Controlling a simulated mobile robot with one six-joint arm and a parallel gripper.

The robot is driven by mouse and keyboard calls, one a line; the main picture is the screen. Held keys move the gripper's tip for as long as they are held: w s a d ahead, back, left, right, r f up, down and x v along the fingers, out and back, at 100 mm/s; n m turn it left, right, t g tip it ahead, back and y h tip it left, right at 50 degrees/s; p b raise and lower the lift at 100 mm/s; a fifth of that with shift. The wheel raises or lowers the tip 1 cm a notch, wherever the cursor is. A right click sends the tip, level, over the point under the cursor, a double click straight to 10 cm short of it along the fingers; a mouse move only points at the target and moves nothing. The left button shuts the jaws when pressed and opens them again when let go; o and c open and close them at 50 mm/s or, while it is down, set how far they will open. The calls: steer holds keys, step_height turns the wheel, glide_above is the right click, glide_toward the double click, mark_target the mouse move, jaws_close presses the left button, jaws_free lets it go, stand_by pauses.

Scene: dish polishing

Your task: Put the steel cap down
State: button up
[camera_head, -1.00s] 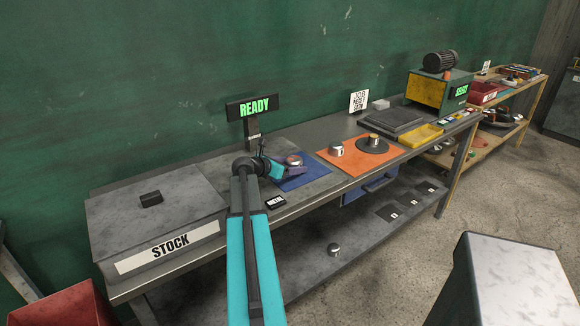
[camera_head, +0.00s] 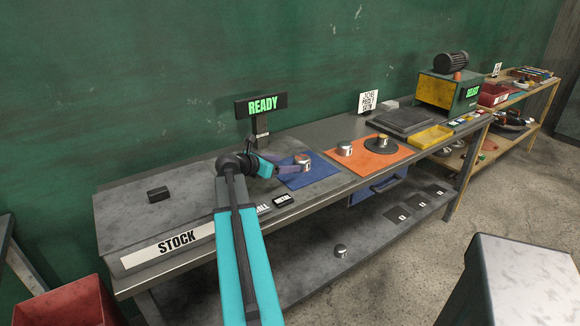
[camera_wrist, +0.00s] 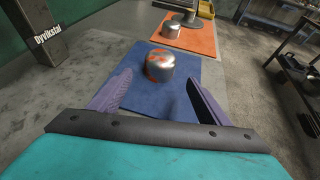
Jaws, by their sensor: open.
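A steel cap (camera_head: 302,160) with orange-red patches stands upright on the blue mat (camera_head: 322,172) on the workbench. The wrist view shows this cap (camera_wrist: 161,67) just ahead of my fingertips, with blue mat visible around its base. My gripper (camera_head: 284,164) is open and empty, low over the left part of the mat. In the wrist view the two purple fingers (camera_wrist: 157,88) are spread apart, with the cap beyond them. I see no finger touching it.
A similar steel cap (camera_head: 344,148) and a dark round stand (camera_head: 383,144) are on the orange mat (camera_head: 366,166) to the right. The STOCK box (camera_head: 150,215) is at left, with a READY sign (camera_head: 262,105) behind my gripper. Another cap (camera_head: 341,251) lies on the lower shelf.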

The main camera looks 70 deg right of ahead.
steer(key=shift+v, duration=1.5)
steer(key=shift+s, duration=0.2)
